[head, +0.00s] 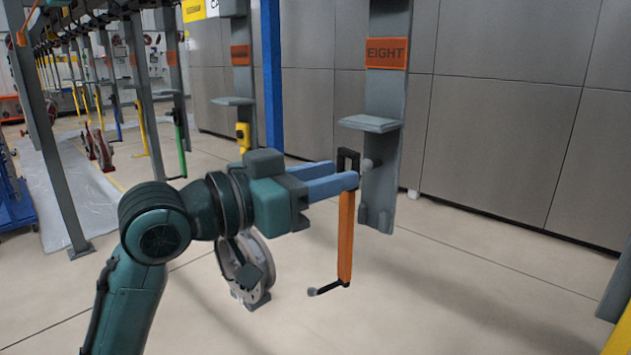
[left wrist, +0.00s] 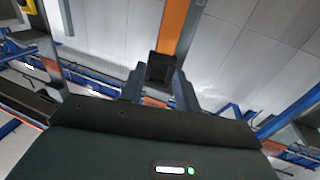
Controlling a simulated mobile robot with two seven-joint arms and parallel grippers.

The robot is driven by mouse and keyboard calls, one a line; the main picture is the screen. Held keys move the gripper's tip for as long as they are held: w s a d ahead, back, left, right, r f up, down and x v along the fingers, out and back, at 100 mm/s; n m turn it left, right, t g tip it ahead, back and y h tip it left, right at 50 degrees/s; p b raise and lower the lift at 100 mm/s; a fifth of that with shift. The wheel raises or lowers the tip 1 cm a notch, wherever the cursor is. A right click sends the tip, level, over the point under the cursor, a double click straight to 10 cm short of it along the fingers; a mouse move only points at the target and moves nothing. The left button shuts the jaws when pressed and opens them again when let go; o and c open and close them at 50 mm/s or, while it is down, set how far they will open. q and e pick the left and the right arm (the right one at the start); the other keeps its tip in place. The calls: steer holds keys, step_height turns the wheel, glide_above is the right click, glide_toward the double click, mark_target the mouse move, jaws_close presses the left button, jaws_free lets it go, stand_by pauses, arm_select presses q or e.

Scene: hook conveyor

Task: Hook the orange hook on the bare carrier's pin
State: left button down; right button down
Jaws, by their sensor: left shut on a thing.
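The orange hook (head: 346,240) hangs upright at the middle right of the head view. It has a black loop at its top and a black foot with a grey tip pointing left. My left gripper (head: 350,179) is shut on it near the top, just under the loop. In the left wrist view the fingers (left wrist: 160,84) close on its black part (left wrist: 161,67), and its orange bar (left wrist: 175,28) runs up the picture. A grey knob (head: 367,163) shows beside the loop; I cannot tell whether it touches. My right gripper is out of view.
A grey post marked EIGHT (head: 387,52) with a small shelf (head: 371,123) stands close behind the hook. A blue post (head: 272,75) and a grey wheel (head: 246,265) are near my arm. Carriers line the left background.

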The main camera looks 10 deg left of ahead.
mark_target(380, 170)
arm_select(q)
steer(key=shift+w+x, duration=0.2)
steer(key=shift+x, duration=1.05)
steer(key=w+d, duration=0.1)
steer(key=w+d+f, duration=0.1)
steer(key=w, duration=0.1)
steer(key=shift+w+f+b, duration=0.15)
steer(key=shift+f+b, duration=0.05)
steer(key=shift+b, duration=0.2)
steer(key=shift+f, duration=0.2)
steer(key=c, duration=1.5)
jaws_free()
steer(key=o, duration=0.3)
steer(key=shift+w+d+f, duration=0.1)
steer(key=shift+w+d, duration=0.1)
steer(key=shift+w, duration=0.05)
steer(key=shift+o, duration=1.4)
steer(key=shift+s+a, duration=0.1)
steer(key=shift+s, duration=0.05)
